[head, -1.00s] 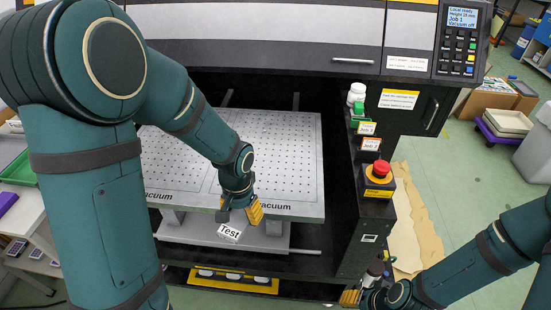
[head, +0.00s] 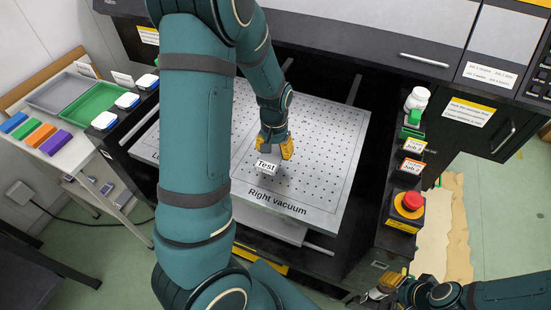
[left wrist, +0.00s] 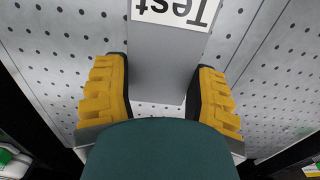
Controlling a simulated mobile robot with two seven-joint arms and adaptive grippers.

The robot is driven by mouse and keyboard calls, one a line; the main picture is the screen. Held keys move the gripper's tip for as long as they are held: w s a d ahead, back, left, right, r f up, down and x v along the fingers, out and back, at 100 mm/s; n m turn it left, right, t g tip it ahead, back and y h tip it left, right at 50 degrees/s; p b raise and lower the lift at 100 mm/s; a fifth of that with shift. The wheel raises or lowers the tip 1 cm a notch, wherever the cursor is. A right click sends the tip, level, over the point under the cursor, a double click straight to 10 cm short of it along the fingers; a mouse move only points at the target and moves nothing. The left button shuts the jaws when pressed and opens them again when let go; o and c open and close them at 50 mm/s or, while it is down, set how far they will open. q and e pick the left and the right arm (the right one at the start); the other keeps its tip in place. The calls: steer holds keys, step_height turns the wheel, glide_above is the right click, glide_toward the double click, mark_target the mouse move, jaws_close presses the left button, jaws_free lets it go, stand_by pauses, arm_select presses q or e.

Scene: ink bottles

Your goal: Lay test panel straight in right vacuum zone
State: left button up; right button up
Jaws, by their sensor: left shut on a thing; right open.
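The test panel (head: 266,168), a small grey plate with a white "Test" label, is held over the perforated bed. My left gripper (head: 276,148) is shut on it. The panel is over the right vacuum zone (head: 325,150), above the printed words "Right vacuum". In the left wrist view the panel (left wrist: 165,75) lies between the two yellow fingers of my left gripper (left wrist: 160,98), its label upside down. I cannot tell whether it touches the bed. My right gripper (head: 380,288) is open at the bottom right, partly cut off by the frame.
A red emergency button (head: 409,203) and white and green bottles (head: 416,100) stand on the machine's right ledge. Several white-capped items stand on the left ledge. A green tray (head: 92,108) and coloured blocks (head: 40,134) are on the left table. My left arm hides much of the left zone.

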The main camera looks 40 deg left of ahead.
mark_target(275, 159)
arm_select(q)
steer(key=shift+w+f+b, duration=0.1)
steer(key=shift+f+b, duration=0.3)
steer(key=shift+f, duration=1.95)
steer(key=o, duration=0.7)
steer(key=shift+f, duration=0.1)
steer(key=o, duration=0.4)
steer(key=shift+c, duration=0.2)
